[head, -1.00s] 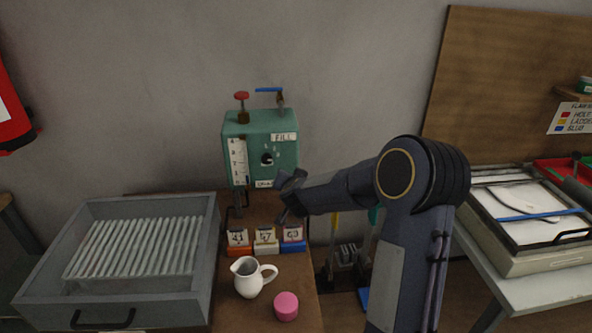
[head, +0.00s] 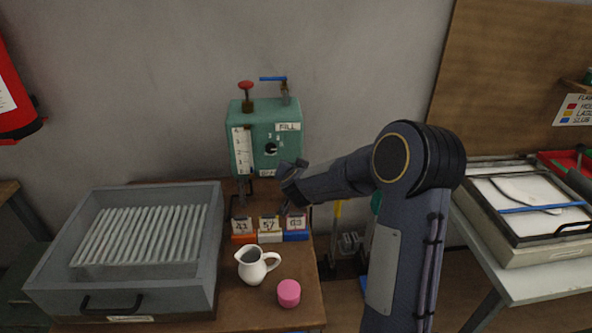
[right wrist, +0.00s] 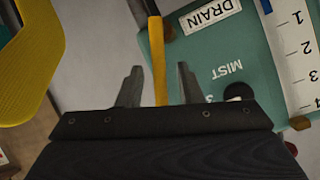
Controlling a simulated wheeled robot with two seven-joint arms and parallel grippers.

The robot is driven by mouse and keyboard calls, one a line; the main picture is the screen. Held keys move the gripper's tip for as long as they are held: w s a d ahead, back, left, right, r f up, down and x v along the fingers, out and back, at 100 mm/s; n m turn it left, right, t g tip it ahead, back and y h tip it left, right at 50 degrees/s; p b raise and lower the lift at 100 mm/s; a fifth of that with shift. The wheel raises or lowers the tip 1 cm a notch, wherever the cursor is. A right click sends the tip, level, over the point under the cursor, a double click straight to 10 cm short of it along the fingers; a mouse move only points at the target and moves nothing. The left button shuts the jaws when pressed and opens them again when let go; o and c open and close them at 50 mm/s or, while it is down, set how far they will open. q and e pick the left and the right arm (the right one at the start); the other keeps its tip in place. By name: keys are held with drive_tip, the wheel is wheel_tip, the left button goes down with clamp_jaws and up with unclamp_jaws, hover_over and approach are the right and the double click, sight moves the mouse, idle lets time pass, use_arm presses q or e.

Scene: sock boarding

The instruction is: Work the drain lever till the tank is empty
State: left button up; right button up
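The green tank (head: 289,142) stands at the back of the brown table, with a white scale (head: 242,152) on its front. It also shows close up in the right wrist view (right wrist: 200,55), with a DRAIN label (right wrist: 212,15). A yellow-gripped lever (right wrist: 158,60) by that label runs between the fingers of my right gripper (right wrist: 159,88). The fingers are open, with a gap visible on each side of the lever. In the head view my right gripper (head: 291,188) is at the tank's lower right and hides part of it. The liquid level is unclear. My left gripper is out of view.
A white jug (head: 252,268) and pink cylinder (head: 289,293) stand in front. Numbered orange, white and blue blocks (head: 269,236) sit below the tank. A grey tray (head: 170,307) with white ribs is at left. Red (head: 247,86) and blue (head: 273,79) handles top the tank.

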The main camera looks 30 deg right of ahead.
drive_tip(key=v, duration=0.7)
drive_tip(key=shift+s+a, duration=0.25)
drive_tip(key=shift+s, duration=0.05)
drive_tip(key=shift+r, duration=0.15)
idle(0.9)
